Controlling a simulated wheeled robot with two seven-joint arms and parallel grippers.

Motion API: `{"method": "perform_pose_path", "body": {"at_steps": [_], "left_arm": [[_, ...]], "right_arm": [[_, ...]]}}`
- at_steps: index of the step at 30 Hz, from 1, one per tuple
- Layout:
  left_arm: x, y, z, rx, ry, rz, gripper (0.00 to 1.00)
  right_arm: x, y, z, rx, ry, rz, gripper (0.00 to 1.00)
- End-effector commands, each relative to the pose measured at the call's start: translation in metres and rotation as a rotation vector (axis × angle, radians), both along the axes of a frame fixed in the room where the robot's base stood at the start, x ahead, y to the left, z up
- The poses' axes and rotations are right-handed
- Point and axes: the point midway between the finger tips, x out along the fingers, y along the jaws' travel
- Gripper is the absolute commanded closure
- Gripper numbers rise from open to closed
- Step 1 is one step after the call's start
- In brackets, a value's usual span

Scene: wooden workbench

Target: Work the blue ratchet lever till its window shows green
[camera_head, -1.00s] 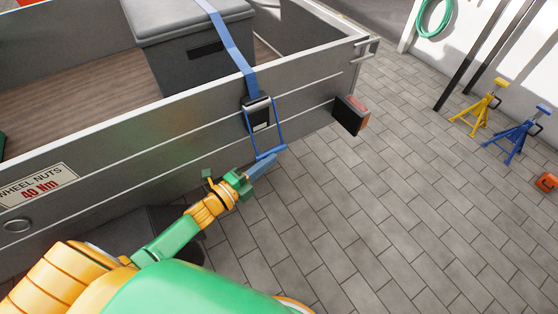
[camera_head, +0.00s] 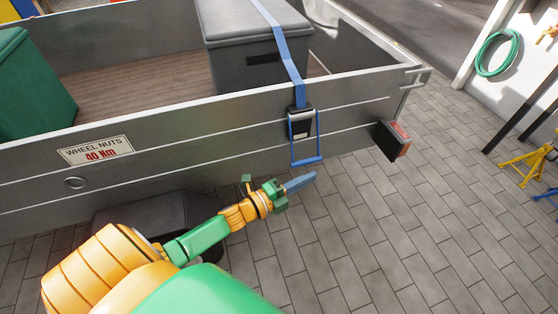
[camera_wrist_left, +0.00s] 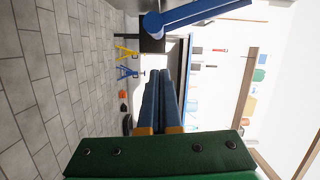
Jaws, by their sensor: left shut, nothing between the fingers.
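The blue ratchet lever (camera_head: 308,161) is a loop with a crossbar, hanging down from a dark ratchet body (camera_head: 301,121) on the trailer's side. A blue strap (camera_head: 284,48) runs from the ratchet up over a grey box. I cannot make out the window's colour. My left gripper (camera_head: 301,182) has blue fingers, shut and empty, just below the crossbar in the picture, apart from it. In the left wrist view the shut fingers (camera_wrist_left: 161,100) point ahead, and the lever (camera_wrist_left: 200,14) crosses the top. My right gripper is not in view.
The grey trailer side (camera_head: 200,130) stands behind the gripper, with a wheel-nut sign (camera_head: 96,150). A dark lamp block (camera_head: 392,139) juts out right of the lever. Paving (camera_head: 370,240) below and right is clear. A yellow stand (camera_head: 528,164) is far right.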

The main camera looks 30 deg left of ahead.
Motion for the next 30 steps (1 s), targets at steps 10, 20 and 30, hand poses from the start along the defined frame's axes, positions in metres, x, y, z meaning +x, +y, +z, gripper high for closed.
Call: {"method": "perform_pose_path", "body": {"at_steps": [10, 20, 30], "left_arm": [[-0.046, 0.021, 0.003, 0.000, 0.005, 0.000, 1.00], [-0.089, 0.040, 0.004, 0.000, 0.002, 0.001, 1.00], [-0.091, 0.041, 0.004, 0.000, 0.000, 0.000, 1.00]], "right_arm": [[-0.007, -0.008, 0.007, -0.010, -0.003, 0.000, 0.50], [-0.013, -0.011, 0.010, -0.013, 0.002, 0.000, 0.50], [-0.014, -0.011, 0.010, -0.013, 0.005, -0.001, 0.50]]}}
